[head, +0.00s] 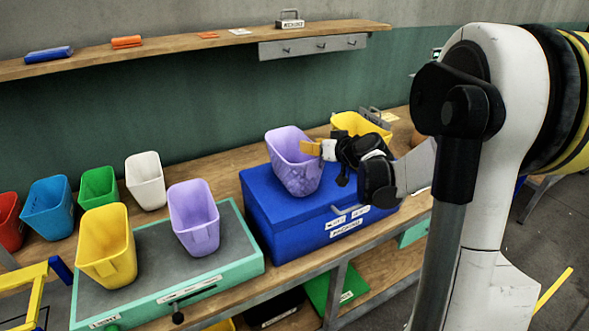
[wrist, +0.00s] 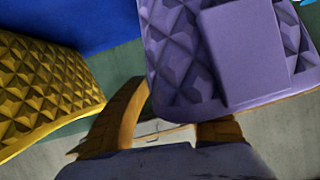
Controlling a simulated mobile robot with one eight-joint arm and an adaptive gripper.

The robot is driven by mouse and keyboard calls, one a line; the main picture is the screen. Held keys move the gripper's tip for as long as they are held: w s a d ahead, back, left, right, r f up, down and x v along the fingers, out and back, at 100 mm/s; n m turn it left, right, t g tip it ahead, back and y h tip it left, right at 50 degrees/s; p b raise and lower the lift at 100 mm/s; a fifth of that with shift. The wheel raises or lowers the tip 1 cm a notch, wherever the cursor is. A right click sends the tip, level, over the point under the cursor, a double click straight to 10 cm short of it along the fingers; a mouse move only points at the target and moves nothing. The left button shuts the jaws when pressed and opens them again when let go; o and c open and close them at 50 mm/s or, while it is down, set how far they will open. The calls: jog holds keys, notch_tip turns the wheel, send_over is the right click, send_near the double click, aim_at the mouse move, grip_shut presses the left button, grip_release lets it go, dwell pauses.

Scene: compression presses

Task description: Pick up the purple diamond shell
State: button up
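The purple diamond shell (head: 292,168) is a purple open-topped bin with a raised diamond pattern. It stands on the left part of the blue box's top, leaning slightly in the head view. In the wrist view the shell (wrist: 180,55) fills the upper right, with a smooth raised panel on its patterned wall. My gripper (head: 312,148) is at the shell's right rim. In the wrist view its two orange-brown fingers (wrist: 175,112) are spread apart. The left finger curves beside the shell's edge, and the right fingertip is hidden behind the shell. Contact cannot be told.
A yellow patterned bin (head: 352,123) stands close by on the right; it fills the left of the wrist view (wrist: 45,90). The blue box (head: 275,215) sits on the wooden bench. A smooth purple bin (head: 194,218) and yellow bin (head: 107,247) stand on a green-edged platform (head: 235,262).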

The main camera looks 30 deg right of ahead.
jog(key=shift+s, duration=0.1)
grip_shut()
jog(key=shift+r, duration=0.2)
